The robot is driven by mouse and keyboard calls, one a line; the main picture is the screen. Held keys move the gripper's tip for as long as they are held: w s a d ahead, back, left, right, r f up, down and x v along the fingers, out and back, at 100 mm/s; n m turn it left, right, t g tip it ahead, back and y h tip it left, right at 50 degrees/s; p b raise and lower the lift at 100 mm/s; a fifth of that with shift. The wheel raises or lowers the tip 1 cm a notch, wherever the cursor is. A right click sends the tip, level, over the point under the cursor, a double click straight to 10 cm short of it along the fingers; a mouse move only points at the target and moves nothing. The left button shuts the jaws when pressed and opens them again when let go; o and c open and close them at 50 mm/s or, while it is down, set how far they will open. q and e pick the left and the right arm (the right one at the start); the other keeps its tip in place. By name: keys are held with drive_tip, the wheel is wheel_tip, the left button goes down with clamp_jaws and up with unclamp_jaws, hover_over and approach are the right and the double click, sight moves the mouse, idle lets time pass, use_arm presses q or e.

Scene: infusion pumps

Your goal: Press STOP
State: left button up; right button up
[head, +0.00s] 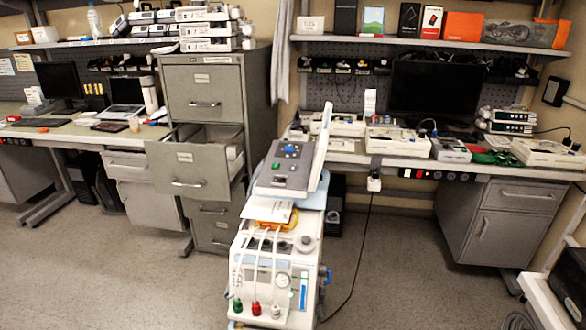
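A device with a grey sloped control panel (284,178) stands at the centre of the head view, on top of a white machine (272,275). The panel carries a blue knob (291,149), small green buttons (277,168) and other small controls. Their labels are too small to read, so I cannot tell which control is STOP. White stacked devices (209,30) that look like pumps sit on the filing cabinet at upper left. Neither of my grippers is in view.
A grey filing cabinet (203,97) has a drawer (187,170) pulled out, left of the machine. Workbenches line the back; the right one (400,160) holds several white devices and a dark monitor (436,87). A cable hangs to the floor. Grey floor (410,270) is open at right and front left.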

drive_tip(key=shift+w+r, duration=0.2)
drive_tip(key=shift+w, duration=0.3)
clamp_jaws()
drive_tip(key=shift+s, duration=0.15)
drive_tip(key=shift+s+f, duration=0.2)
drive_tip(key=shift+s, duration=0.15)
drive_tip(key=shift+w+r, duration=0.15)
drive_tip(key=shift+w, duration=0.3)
